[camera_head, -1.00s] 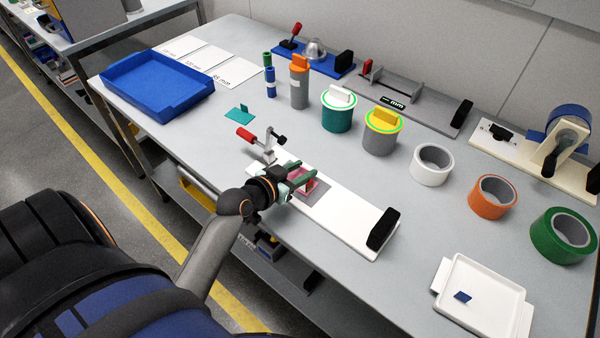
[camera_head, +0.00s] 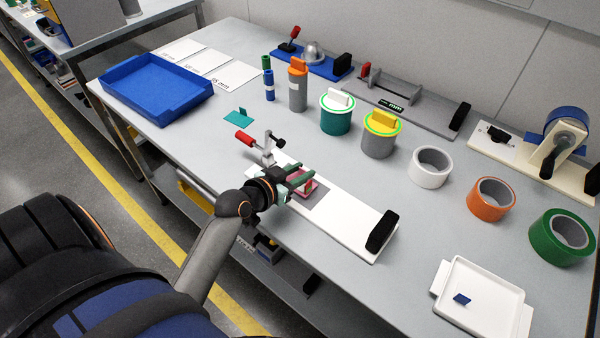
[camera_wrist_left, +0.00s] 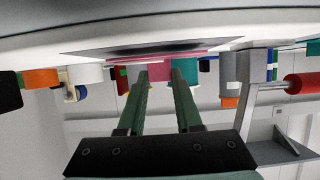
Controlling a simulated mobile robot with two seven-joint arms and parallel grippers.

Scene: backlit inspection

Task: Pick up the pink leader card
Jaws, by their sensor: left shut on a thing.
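The pink leader card (camera_head: 309,184) is at the dark grey patch on the white board (camera_head: 345,218) near the table's front edge. My left gripper (camera_head: 306,179) is shut on the card's upright pink part, with its green fingers on either side. The gripper partly hides the card. In the left wrist view the pink part (camera_wrist_left: 157,71) shows between the two fingertips (camera_wrist_left: 161,80), and the card's thin pink edge lies close along the white board. I cannot tell whether the card is clear of the board. My right gripper is not in view.
A red-handled clamp (camera_head: 262,146) stands at the board's left end, close to my gripper. A black block (camera_head: 381,231) is at its right end. Behind are the teal can (camera_head: 336,119), the grey can (camera_head: 378,140) and a white roll (camera_head: 430,167). A white tray (camera_head: 515,300) is front right.

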